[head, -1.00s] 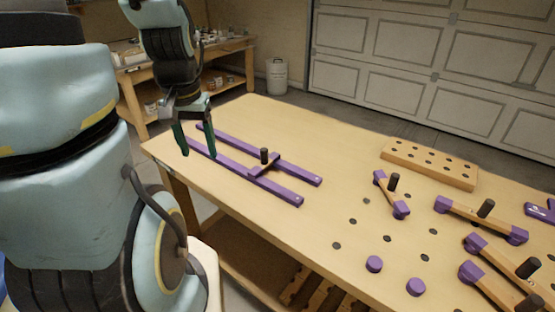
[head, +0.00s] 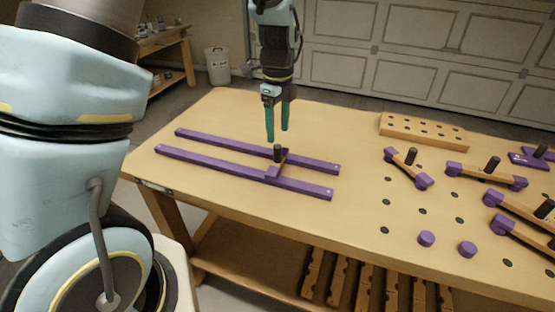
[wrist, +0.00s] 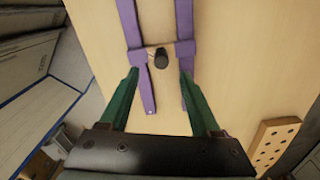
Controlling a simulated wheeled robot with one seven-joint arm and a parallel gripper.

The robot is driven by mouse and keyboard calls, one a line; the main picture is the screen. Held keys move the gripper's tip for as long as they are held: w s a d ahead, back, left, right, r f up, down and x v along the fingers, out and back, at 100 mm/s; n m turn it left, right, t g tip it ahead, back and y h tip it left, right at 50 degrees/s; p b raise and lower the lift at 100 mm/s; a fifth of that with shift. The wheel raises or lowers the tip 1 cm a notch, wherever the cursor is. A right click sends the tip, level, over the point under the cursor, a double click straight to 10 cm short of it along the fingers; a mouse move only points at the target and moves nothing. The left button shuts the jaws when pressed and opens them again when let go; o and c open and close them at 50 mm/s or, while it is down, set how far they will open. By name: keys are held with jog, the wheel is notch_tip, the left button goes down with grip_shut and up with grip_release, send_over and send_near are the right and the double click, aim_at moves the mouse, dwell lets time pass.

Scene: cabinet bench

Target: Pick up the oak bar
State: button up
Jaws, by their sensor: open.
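A short wooden bar with a dark upright knob (head: 277,153) lies across two long purple rails (head: 245,172) on the bench. It has purple ends, and its knob shows in the wrist view (wrist: 161,58) between the rails. Several similar wooden bars with purple ends and dark knobs (head: 487,176) lie at the right; I cannot tell from looks alone which is oak. My gripper (head: 277,139) is open and empty, fingers pointing down, above and close to the rail-crossing bar's knob. In the wrist view, its green fingertips (wrist: 160,76) are on either side, slightly short of the knob.
A wooden block with holes (head: 423,133) sits at the bench's back right. Two purple discs (head: 426,238) lie near the front, among dark holes. The bench's left back is clear. Slotted wooden pieces (head: 365,285) lie on the lower shelf.

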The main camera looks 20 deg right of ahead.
aim_at(278, 146)
jog(key=shift+w+f+p, duration=0.1)
jog(key=shift+f+p, duration=1.2)
jog(key=shift+f, duration=2.7)
grip_shut()
